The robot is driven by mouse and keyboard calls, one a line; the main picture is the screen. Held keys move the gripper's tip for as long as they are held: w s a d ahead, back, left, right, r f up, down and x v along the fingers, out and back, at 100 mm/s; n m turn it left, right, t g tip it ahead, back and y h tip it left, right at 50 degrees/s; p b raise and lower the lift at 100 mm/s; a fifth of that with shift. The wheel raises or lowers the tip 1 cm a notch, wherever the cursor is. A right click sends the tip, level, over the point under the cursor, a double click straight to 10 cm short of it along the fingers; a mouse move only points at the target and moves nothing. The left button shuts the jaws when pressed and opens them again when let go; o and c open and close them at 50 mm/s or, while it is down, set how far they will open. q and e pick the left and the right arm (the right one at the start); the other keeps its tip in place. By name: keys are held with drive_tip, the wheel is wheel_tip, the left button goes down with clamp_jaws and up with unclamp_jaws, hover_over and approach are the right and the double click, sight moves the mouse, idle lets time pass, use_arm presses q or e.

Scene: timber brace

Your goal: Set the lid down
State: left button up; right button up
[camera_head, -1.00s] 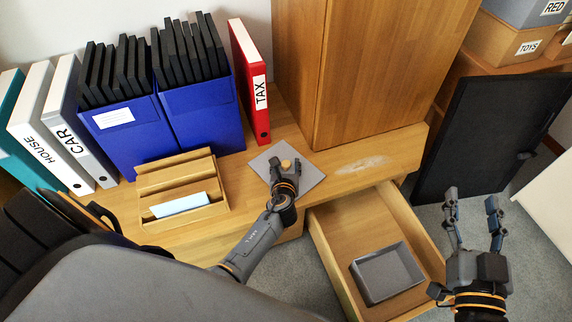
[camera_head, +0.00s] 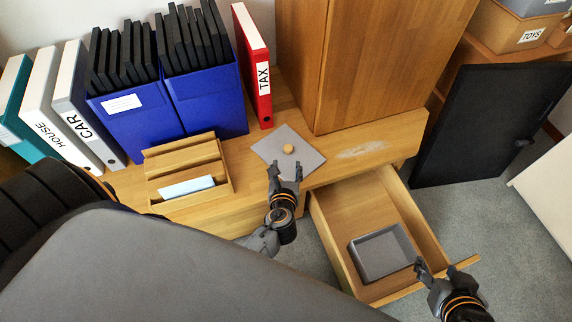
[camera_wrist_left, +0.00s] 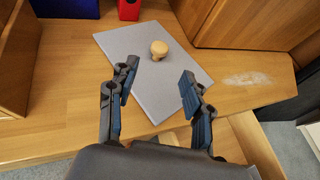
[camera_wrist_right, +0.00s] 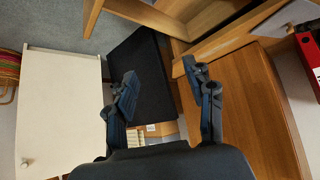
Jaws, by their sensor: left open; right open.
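The lid (camera_head: 305,158) is a flat grey square with a round wooden knob (camera_head: 289,149). It lies on the wooden desk top, in front of the red TAX binder. In the left wrist view the lid (camera_wrist_left: 140,75) lies flat, and its knob (camera_wrist_left: 159,50) is beyond my fingertips. My left gripper (camera_head: 286,172) is open and empty at the lid's near edge, apart from the knob. My right gripper (camera_head: 428,268) is at the front right of the open drawer, near the grey tray. It is open and empty in the right wrist view (camera_wrist_right: 160,85).
The open drawer (camera_head: 345,215) holds an open grey tray (camera_head: 357,254). A wooden letter rack (camera_head: 180,160) stands left of the lid, with blue file boxes (camera_head: 205,100) and the red TAX binder (camera_head: 254,75) behind. A wooden cabinet (camera_head: 370,70) stands behind right.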

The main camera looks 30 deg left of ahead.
use_arm(q)
drive_tip(key=shift+s+d+r, duration=0.1)
drive_tip(key=shift+s+r, duration=0.1)
drive_tip(key=shift+s, duration=0.1)
drive_tip(key=shift+s+r, duration=0.1)
drive_tip(key=shift+s, duration=0.05)
drive_tip(key=s+a+r+n+g+h, duration=0.25)
drive_tip(key=s+r+n, duration=0.35)
drive_tip(key=n, duration=1.2)
drive_tip(key=s+d+r+n+g+h, duration=0.2)
drive_tip(key=s+d+r+n+h, duration=0.2)
drive_tip(key=s+d+n, duration=0.3)
drive_tip(key=r+n, duration=0.1)
drive_tip(key=n, duration=0.2)
drive_tip(key=shift+d+n+h, duration=0.3)
drive_tip(key=shift+h, duration=0.05)
drive_tip(key=shift+c, duration=0.4)
